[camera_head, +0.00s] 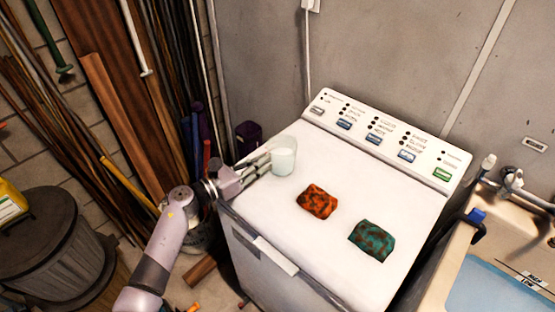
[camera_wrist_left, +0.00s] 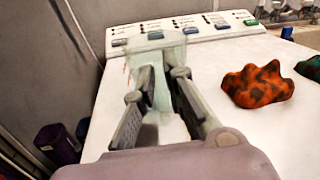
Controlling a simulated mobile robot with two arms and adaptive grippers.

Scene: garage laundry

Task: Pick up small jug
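The small jug (camera_head: 284,155) is a pale, translucent, cup-like vessel. It stands upright on the white top of the washing machine (camera_head: 300,238), near its left back edge. My left gripper (camera_head: 264,163) reaches in from the left, low over the machine top, with its fingers pointing at the jug. In the left wrist view the jug (camera_wrist_left: 158,52) is straight ahead, partly hidden behind the fingertips. The left gripper (camera_wrist_left: 163,82) is open with a gap between its fingers. I cannot tell whether the fingers touch the jug. My right gripper is not in view.
An orange-and-dark lump (camera_head: 317,201) and a teal-and-brown lump (camera_head: 371,240) lie on the machine top, right of the jug. The control panel (camera_head: 385,137) rises behind. A sink (camera_head: 500,275) is at right. A trash can (camera_head: 50,245) and leaning boards (camera_head: 110,100) are at left.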

